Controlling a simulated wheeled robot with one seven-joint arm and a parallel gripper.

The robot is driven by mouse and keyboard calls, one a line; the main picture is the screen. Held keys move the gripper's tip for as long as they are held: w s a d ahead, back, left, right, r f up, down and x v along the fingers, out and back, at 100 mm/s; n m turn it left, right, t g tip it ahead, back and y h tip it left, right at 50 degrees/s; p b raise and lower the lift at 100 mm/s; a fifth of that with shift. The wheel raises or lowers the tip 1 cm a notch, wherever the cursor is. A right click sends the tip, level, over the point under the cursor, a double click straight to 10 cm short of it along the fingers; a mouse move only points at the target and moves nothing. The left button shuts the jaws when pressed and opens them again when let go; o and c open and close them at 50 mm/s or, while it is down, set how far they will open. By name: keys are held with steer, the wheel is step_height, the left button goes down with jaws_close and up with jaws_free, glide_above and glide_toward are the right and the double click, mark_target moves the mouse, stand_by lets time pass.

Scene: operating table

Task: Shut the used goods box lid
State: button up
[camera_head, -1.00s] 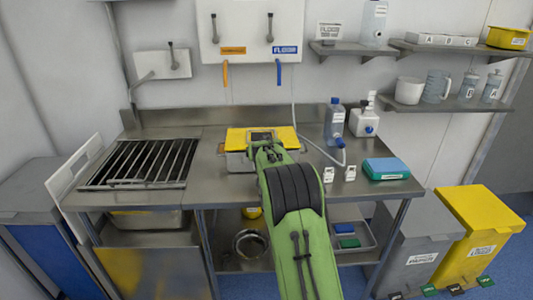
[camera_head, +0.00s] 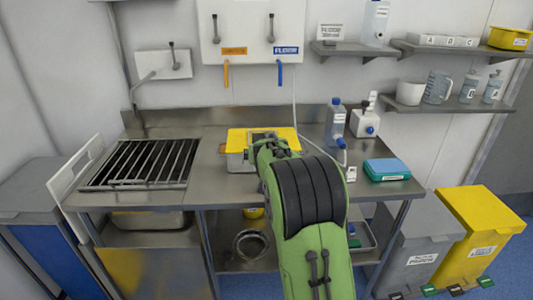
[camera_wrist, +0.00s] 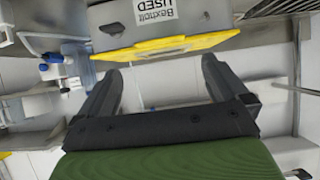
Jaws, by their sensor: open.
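The used goods box (camera_head: 236,161) is a grey metal box standing on the steel worktop, left of the sink-side bottles. Its yellow lid (camera_head: 238,137) spans the top; I cannot tell whether it is fully down. My gripper (camera_head: 262,140) covers the right part of the box in the head view. In the wrist view the box (camera_wrist: 150,20) appears upside down with its "USED" label, and the yellow lid edge (camera_wrist: 165,47) runs across it. My gripper (camera_wrist: 163,82) is open and empty, its fingers spread in front of the lid edge, seemingly apart from it.
A blue-capped bottle (camera_head: 334,125), a white canister (camera_head: 364,123) and a teal box (camera_head: 386,169) stand to the right. Shelves (camera_head: 440,97) hang on the wall. Yellow and grey bins stand on the floor at right.

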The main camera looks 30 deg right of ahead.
steer(key=v, duration=0.7)
steer(key=shift+s+r+p, duration=0.2)
steer(key=shift+s+p, duration=0.1)
steer(key=shift+a, duration=0.15)
steer(key=s+a+r+n+g+y+p, duration=0.25)
steer(key=s+a+r+p, duration=0.5)
steer(key=s, duration=0.55)
steer(key=s+a+n+g+y+p, duration=0.1)
steer(key=s+a, duration=0.3)
steer(key=s, duration=0.6)
steer(key=s+a+n+g+y+p, duration=0.1)
steer(key=s+a+p, duration=0.2)
steer(key=s, duration=0.7)
steer(key=a+r, duration=0.1)
steer(key=a, duration=0.1)
steer(key=shift+s+a+n+g+y, duration=0.2)
steer(key=shift+a+n+g+y, duration=0.15)
